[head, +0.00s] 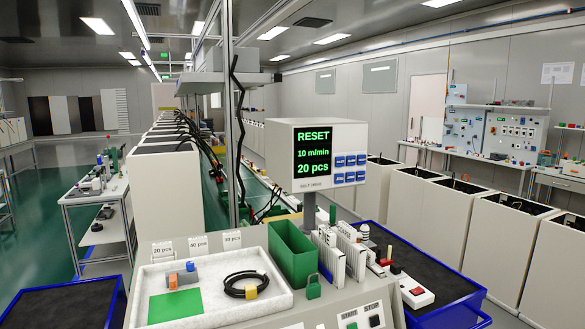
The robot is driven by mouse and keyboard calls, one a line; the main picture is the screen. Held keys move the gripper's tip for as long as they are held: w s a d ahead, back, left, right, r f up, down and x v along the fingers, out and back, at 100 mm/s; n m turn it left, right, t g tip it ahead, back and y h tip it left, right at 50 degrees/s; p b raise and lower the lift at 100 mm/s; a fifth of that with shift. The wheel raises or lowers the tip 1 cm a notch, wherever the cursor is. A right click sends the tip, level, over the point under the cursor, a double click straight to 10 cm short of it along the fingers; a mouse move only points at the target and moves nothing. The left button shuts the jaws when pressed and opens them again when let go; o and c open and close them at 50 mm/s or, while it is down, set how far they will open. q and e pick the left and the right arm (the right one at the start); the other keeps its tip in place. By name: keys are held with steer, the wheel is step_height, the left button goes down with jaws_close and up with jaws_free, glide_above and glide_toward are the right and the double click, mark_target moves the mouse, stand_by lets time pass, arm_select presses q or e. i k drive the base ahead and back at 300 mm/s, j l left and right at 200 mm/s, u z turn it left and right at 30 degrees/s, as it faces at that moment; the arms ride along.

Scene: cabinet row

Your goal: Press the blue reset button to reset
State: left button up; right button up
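A grey display box (318,160) stands on a post above the work counter. Its dark screen (312,158) reads RESET, 10 m/min and 20 pcs in green. Neither of my grippers is in view.
A white tray (215,272) with a green square, a black cable coil and small blocks lies on the counter. A green bin (292,258), white upright plates (340,252) and a red-and-white switch box (411,290) stand beside it. Blue-rimmed trolleys (478,292) flank the counter.

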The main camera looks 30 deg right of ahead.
mark_target(360, 176)
steer(key=z, duration=1.15)
